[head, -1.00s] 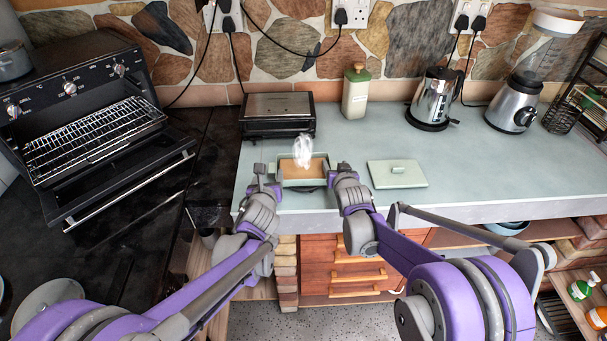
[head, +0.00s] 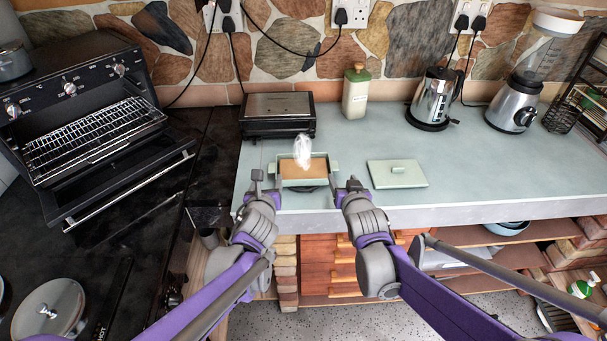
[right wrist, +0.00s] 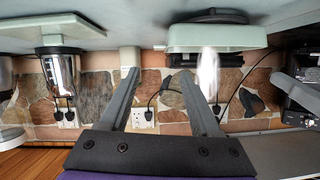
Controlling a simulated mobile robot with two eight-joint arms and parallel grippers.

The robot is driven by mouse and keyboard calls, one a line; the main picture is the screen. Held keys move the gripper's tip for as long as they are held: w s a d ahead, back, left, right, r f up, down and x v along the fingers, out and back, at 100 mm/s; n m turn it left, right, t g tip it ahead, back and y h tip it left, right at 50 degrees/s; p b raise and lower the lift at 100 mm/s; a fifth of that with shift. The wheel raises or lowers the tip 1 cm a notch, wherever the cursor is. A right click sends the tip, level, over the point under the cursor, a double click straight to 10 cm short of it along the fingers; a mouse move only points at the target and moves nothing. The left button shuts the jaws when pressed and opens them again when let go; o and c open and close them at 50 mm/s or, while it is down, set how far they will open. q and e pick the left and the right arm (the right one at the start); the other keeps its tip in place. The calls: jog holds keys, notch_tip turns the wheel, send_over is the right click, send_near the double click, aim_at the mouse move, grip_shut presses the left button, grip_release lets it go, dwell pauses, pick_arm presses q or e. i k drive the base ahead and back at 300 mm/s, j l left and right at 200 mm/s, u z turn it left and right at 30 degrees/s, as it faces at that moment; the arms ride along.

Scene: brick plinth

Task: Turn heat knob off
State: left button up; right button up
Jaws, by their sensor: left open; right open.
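Several silver knobs, one of them the middle knob (head: 70,88), are on the front of the black toaster oven (head: 95,110) at the left of the head view. I cannot tell which is the heat knob. A pale green open dish (head: 281,180) with brown contents and white steam sits on a dark round base near the counter's front edge. My left gripper (head: 263,184) is open and empty at the dish's front left. My right gripper (head: 348,187) is open and empty at its front right. It also shows open in the right wrist view (right wrist: 158,72).
A green lid (head: 398,174) lies right of the dish. A black and silver appliance (head: 278,115), a green-topped canister (head: 356,92), a kettle (head: 434,100) and a blender (head: 515,100) stand behind. The oven door hangs open over the dark hob side. The counter's right front is clear.

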aim_at(70, 87)
jog(key=u, duration=1.4)
